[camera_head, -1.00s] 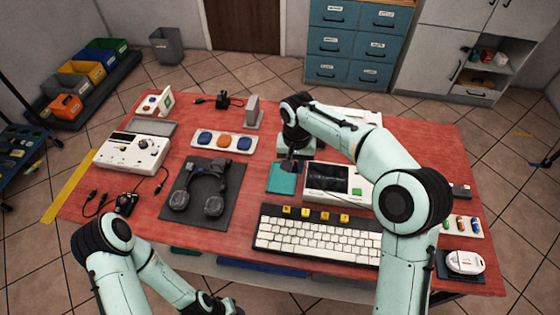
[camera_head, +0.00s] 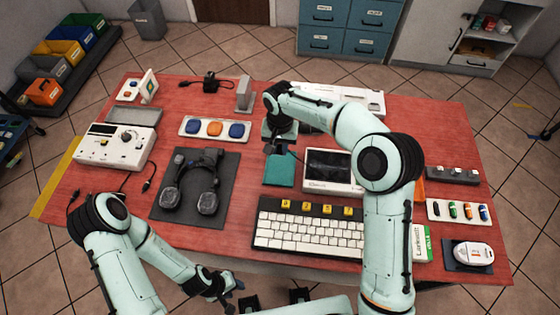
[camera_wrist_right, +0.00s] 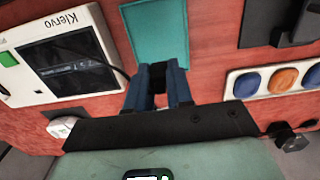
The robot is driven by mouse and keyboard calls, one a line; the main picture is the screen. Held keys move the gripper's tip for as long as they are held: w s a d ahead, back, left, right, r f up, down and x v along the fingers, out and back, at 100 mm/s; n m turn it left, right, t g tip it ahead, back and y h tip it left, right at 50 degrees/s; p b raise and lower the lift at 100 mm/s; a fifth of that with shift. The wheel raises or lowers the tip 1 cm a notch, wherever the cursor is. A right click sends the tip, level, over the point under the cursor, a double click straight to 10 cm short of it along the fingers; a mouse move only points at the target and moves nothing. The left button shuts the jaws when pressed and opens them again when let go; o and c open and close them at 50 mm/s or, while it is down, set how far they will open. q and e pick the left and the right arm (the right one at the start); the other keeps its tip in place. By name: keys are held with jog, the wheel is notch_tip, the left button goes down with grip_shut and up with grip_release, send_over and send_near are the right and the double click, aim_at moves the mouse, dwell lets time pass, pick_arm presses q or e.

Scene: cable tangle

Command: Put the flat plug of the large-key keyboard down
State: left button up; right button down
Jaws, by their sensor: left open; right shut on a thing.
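The large-key keyboard (camera_head: 308,234), white with yellow keys along its top, lies at the table's front middle. My right gripper (camera_head: 276,148) is over the far edge of a teal pad (camera_head: 280,174), behind the keyboard. In the right wrist view its two fingers (camera_wrist_right: 160,88) point at the teal pad (camera_wrist_right: 157,32). They are shut on a small dark thing (camera_wrist_right: 157,74), apparently the flat plug; its shape is mostly hidden. I cannot tell whether it touches the pad. My left gripper (camera_head: 236,290) is open and empty in front of the table's front edge.
A Klervo screen device (camera_head: 331,171) stands right of the teal pad. A button panel (camera_head: 215,128) and a grey stand (camera_head: 244,94) are behind. A mouse (camera_head: 472,252) lies at the right front.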

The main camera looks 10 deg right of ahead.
aim_at(280, 147)
jog(key=shift+d+f, duration=0.1)
jog(key=shift+f, duration=3.75)
jog(key=shift+f, duration=0.1)
jog(key=shift+f, duration=0.15)
jog(key=c, duration=1)
grip_release()
jog(key=shift+r, duration=0.2)
notch_tip(280, 147, up, 12)
jog(key=shift+r, duration=0.1)
